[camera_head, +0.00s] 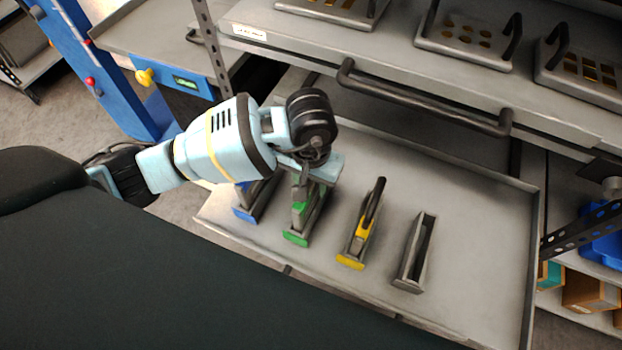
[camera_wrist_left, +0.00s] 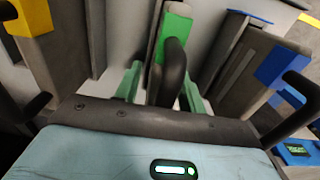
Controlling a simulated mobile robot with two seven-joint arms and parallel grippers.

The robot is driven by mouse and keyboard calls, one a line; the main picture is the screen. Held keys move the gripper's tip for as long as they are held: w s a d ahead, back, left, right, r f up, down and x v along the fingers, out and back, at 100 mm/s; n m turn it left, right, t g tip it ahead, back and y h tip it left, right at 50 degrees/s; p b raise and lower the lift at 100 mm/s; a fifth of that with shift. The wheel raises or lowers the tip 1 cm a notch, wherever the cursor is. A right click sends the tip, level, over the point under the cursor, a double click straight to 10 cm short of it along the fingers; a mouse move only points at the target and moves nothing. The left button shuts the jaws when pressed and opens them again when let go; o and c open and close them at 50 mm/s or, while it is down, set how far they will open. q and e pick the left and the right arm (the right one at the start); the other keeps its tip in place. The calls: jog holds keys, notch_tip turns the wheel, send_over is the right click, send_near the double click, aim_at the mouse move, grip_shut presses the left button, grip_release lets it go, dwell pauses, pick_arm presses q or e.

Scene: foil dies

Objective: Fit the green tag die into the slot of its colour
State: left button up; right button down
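The green tag die (camera_wrist_left: 175,32) shows in the left wrist view as a green plate with an upright black handle. In the head view its green top (camera_head: 299,207) is partly hidden under my left gripper (camera_head: 303,185). It sits at the slot with the green front (camera_head: 295,240); I cannot tell how deep it is. In the wrist view my left gripper (camera_wrist_left: 161,85) has its two teal fingers apart, one on either side of the black handle, with a visible gap at the left. My right gripper is out of view.
A slot with a blue front (camera_head: 242,214) stands left of the green one. A yellow die with a dark handle (camera_head: 363,229) is in a yellow-fronted slot to the right. A grey empty slot (camera_head: 410,270) is farther right. The tray (camera_head: 480,240) has free room at right.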

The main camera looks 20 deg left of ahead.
pick_arm(q)
jog(key=shift+r, duration=0.1)
jog(key=shift+r, duration=0.4)
notch_tip(320, 180, up, 11)
jog(key=shift+r+p, duration=0.15)
jog(key=shift+p, duration=0.45)
